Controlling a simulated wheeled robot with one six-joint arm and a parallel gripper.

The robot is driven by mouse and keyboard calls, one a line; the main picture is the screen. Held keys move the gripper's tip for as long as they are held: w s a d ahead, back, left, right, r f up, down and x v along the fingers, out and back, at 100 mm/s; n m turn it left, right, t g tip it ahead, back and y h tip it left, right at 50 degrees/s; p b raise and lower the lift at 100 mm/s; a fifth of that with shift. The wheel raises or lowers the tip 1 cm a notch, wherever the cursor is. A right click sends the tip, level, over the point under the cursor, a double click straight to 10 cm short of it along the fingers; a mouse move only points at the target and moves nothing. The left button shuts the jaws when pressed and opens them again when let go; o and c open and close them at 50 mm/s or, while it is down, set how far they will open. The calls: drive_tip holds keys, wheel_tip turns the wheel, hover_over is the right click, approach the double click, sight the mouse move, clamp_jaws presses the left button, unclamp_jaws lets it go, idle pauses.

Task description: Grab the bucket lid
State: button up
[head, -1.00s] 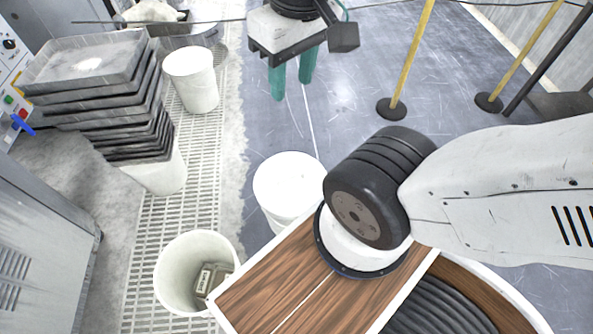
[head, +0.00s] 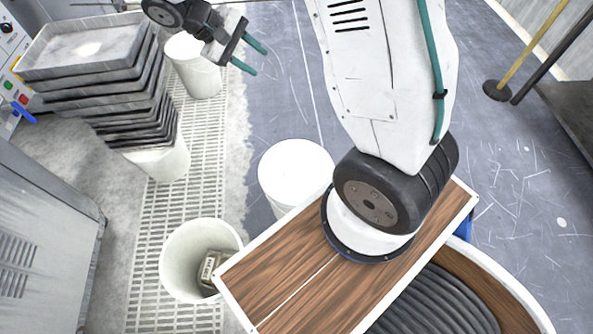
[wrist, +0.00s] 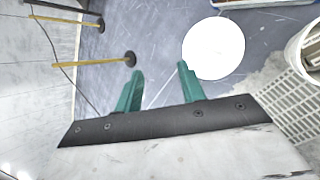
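The bucket lid (head: 297,172) is a flat white disc on top of a white bucket on the blue-grey floor, left of my arm in the head view. In the wrist view the lid (wrist: 213,47) shows as a full white disc, just beyond and right of the fingertips. My gripper (head: 256,60) is at the top left of the head view, apart from the lid. Its two green fingers (wrist: 160,68) are spread, with only floor showing between them. The lid is uncovered; its bucket is partly hidden.
An open white bucket (head: 175,262) with a box-like object inside stands on the floor grating. Stacked grey trays (head: 88,52) stand at left, and another white bucket (head: 195,72) is behind them. A yellow-poled stanchion (head: 497,90) is at right.

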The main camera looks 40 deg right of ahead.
drive_tip(key=w+f+n+h, duration=0.1)
drive_tip(key=w+f+h, duration=0.15)
drive_tip(key=f, duration=0.55)
drive_tip(key=w+f+n+h, duration=0.1)
drive_tip(key=w+f, duration=0.2)
drive_tip(key=f, duration=0.5)
drive_tip(key=n+t+h, duration=0.4)
drive_tip(key=n, duration=0.3)
approach(290, 168)
drive_tip(key=shift+y, duration=0.25)
drive_tip(key=d, duration=0.4)
drive_tip(key=shift+d+f, duration=0.15)
drive_tip(key=shift+d, duration=0.05)
drive_tip(key=x, duration=0.7)
drive_tip(key=shift+f, duration=0.35)
drive_tip(key=shift+d+f, duration=0.15)
drive_tip(key=shift+d, duration=0.2)
clamp_jaws()
